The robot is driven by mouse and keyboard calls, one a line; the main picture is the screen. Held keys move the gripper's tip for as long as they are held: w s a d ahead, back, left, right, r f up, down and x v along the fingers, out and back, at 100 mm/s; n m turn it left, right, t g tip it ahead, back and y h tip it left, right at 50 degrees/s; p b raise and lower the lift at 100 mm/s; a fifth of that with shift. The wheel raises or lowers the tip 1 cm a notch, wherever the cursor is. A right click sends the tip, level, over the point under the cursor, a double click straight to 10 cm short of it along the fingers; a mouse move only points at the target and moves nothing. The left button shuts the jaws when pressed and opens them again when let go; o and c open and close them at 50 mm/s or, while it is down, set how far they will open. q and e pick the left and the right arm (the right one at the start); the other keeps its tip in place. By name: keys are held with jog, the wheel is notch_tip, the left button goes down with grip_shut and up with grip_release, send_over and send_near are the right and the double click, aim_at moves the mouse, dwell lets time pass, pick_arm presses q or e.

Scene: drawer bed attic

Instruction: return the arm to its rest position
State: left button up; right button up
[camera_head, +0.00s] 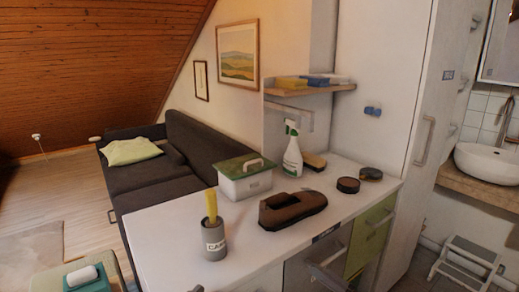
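Neither of my arms shows in the head view, and neither gripper can be seen. The white counter (160,228) fills the middle foreground. On it stand a grey labelled cup (214,244) with a yellow item in it, a white box with a green lid (244,178), a white spray bottle (292,155) and a dark brown shoe-shaped object (291,209).
Two round tins (348,185) and a brush (314,160) lie at the counter's back right. A shelf (305,90) holds folded cloths. A tall white cabinet (385,70) stands right, a dark sofa (135,178) left. A handle (325,270) sticks out at the counter's front.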

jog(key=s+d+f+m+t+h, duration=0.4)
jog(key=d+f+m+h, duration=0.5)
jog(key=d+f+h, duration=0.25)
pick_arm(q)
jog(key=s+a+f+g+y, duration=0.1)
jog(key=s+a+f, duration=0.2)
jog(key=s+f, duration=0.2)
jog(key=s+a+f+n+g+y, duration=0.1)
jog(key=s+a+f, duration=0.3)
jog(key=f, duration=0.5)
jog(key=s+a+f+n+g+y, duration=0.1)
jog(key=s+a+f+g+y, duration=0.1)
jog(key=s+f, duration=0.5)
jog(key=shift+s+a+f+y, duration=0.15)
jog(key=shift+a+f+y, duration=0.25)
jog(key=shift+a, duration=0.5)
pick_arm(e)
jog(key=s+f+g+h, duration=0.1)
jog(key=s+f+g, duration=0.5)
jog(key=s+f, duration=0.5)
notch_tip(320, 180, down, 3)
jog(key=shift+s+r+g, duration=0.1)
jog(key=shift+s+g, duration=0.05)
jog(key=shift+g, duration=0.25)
